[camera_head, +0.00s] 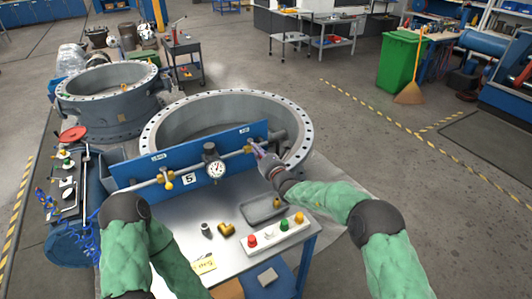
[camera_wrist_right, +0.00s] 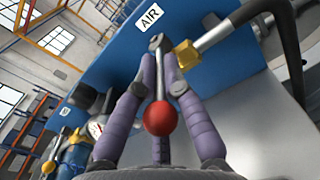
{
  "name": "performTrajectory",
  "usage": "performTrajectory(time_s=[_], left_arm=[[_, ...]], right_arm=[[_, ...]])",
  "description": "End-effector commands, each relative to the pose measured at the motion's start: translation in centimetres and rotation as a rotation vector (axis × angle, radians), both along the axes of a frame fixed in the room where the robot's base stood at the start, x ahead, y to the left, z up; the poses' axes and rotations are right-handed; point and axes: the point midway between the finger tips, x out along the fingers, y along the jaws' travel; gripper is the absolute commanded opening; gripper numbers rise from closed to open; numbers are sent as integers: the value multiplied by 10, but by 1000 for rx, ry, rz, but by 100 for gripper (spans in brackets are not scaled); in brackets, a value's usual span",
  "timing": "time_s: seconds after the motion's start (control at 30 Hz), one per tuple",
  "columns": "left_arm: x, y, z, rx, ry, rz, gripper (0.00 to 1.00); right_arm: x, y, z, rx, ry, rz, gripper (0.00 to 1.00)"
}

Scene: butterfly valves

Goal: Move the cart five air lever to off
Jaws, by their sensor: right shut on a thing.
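The cart with the "5" plate (camera_head: 187,180) stands in front of me, with a blue upright panel carrying a pipe, a round gauge (camera_head: 214,168) and brass valves. The AIR label (camera_wrist_right: 150,17) is on the panel in the right wrist view. Just below it is the air lever, a metal rod with a red ball (camera_wrist_right: 160,118) at its end. My right gripper (camera_head: 257,149) is at the panel's right end, and its purple fingers (camera_wrist_right: 159,72) are shut on the lever's rod, the ball showing between them. The lever is mostly hidden in the head view. My left gripper is out of view.
The cart top holds a grey tray (camera_head: 264,210), a brass fitting (camera_head: 226,229), a small metal cylinder (camera_head: 206,229) and a white strip with coloured buttons (camera_head: 285,236). A large flanged ring (camera_head: 168,112) stands close behind the panel. Open floor lies to the right.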

Motion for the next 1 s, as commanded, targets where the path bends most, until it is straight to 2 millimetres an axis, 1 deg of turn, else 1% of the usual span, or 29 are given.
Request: performTrajectory(time_s=[0.1,0.43,0.47,0.5,0.53,0.87,1.0], left_arm=[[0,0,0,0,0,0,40],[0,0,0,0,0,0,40],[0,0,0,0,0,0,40],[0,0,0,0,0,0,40],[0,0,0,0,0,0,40],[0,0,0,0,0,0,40],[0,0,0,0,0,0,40]], right_arm=[[-1,4,-2,-1,2,3,0],[-1,4,-1,0,2,2,0],[-1,4,-1,0,3,3,19],[-1,4,-1,0,2,2,30],[0,4,-1,0,2,2,34],[0,3,0,1,0,1,34],[-6,-1,0,0,2,0,34]])
